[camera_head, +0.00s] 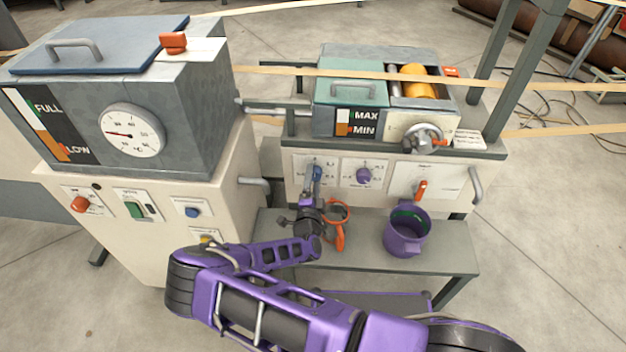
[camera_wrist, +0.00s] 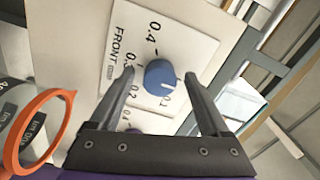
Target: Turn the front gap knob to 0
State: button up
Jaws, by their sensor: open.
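The front gap knob is the blue knob (camera_wrist: 160,77) on a white plate (camera_wrist: 122,40) marked FRONT, with 0.4 printed above it and other numbers around it. A short pale mark shows on the knob's face; I cannot read its setting for sure. My gripper (camera_wrist: 160,80) is open, with one finger on each side of the knob in the wrist view. I cannot tell whether either finger touches it. In the head view my gripper (camera_head: 314,188) is just below the blue knob (camera_head: 317,173) on the cream front panel, partly covering its plate.
A purple knob (camera_head: 364,175) and an orange lever (camera_head: 421,190) are to the right on the same panel. Below, an orange-rimmed object (camera_head: 341,212) is close beside my gripper. A purple bucket (camera_head: 407,232) stands on the grey shelf (camera_head: 362,258).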

jog(key=s+p, duration=0.1)
jog(key=s, duration=1.6)
jog(key=shift+s+a+p, duration=0.25)
jog(key=shift+a+p, duration=0.05)
